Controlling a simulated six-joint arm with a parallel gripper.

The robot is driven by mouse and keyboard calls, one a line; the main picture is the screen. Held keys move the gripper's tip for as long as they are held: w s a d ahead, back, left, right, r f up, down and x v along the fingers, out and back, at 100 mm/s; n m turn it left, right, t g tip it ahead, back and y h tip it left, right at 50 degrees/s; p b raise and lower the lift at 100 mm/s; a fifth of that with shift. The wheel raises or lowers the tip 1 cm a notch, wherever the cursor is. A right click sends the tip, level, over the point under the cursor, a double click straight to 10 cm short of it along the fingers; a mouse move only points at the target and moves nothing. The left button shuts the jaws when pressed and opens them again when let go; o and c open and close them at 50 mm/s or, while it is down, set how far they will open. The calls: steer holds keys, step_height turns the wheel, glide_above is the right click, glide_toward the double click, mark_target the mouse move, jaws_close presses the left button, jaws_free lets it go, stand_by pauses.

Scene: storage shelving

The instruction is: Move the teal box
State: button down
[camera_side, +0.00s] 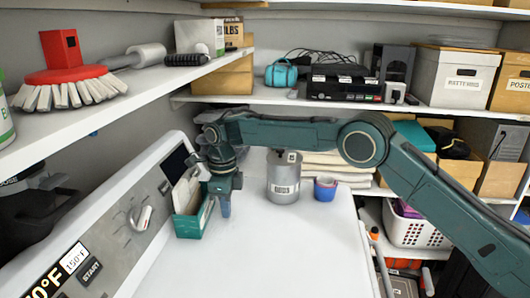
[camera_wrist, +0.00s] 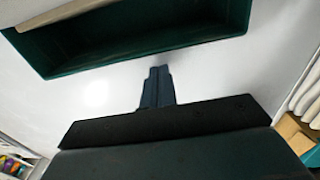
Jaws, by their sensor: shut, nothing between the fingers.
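The teal box (camera_side: 188,226) stands on the white machine top near its control panel in the side view. It is a narrow open box with whitish flat items (camera_side: 186,192) standing in it. In the wrist view the teal box (camera_wrist: 222,22) lies at the top, its opening partly visible with a pale item across it. My gripper (camera_side: 225,212) points down beside the right side of the box in the side view. In the wrist view my gripper (camera_wrist: 157,75) has its fingers together and empty, with a white gap between fingertips and box.
The slanted control panel (camera_side: 110,225) rises at the left. Folded cloths lie behind the canister. The front of the white top (camera_side: 285,255) is clear.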

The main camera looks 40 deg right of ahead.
steer(key=shift+s+d, duration=0.15)
steer(key=shift+d, duration=0.05)
steer(key=shift+r, duration=0.35)
step_height(320, 180, up, 9)
steer(key=shift+r, duration=0.15)
